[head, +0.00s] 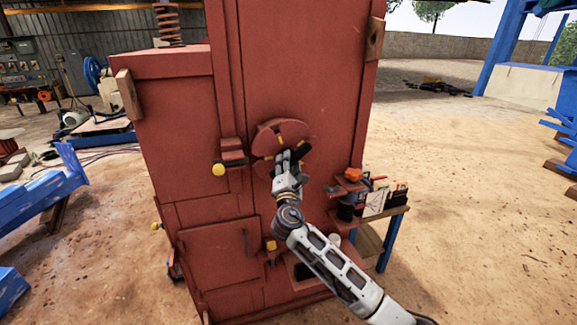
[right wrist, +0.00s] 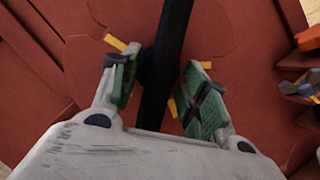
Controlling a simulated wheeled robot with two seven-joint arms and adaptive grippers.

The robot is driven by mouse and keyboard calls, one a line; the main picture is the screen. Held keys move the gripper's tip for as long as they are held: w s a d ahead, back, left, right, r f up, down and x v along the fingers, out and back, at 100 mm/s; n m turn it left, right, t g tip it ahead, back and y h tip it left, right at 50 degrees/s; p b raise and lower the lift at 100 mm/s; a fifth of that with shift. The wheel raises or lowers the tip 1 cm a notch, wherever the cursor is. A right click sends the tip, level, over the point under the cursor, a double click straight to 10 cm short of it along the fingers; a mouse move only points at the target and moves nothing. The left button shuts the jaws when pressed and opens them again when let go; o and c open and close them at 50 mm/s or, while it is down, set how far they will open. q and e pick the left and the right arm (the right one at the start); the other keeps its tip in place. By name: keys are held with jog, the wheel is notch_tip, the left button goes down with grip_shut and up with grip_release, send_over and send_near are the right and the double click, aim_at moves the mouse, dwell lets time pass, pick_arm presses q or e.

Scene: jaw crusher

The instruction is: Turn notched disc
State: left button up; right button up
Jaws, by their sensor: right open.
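The notched disc (head: 268,135) is a round red plate with yellow marks on the front of the red crusher housing. In the right wrist view the disc (right wrist: 220,35) fills the background, with a dark bar (right wrist: 165,60) across it. My right gripper (head: 284,158) is at the disc's lower front. In the right wrist view my right gripper (right wrist: 160,80) is open, with its green-padded fingers on either side of the dark bar. A gap shows beside the bar; contact cannot be told. My left gripper is not in view.
A yellow-knobbed latch (head: 219,169) juts out left of the disc. A shelf (head: 300,272) sits low on the housing. Open sandy ground lies farther right.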

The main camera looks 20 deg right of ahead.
jog(key=shift+s, duration=0.15)
jog(key=v, duration=1.1)
jog(key=shift+s+f, duration=0.15)
jog(key=shift+s, duration=0.15)
jog(key=shift+a, duration=0.1)
dwell(0.4)
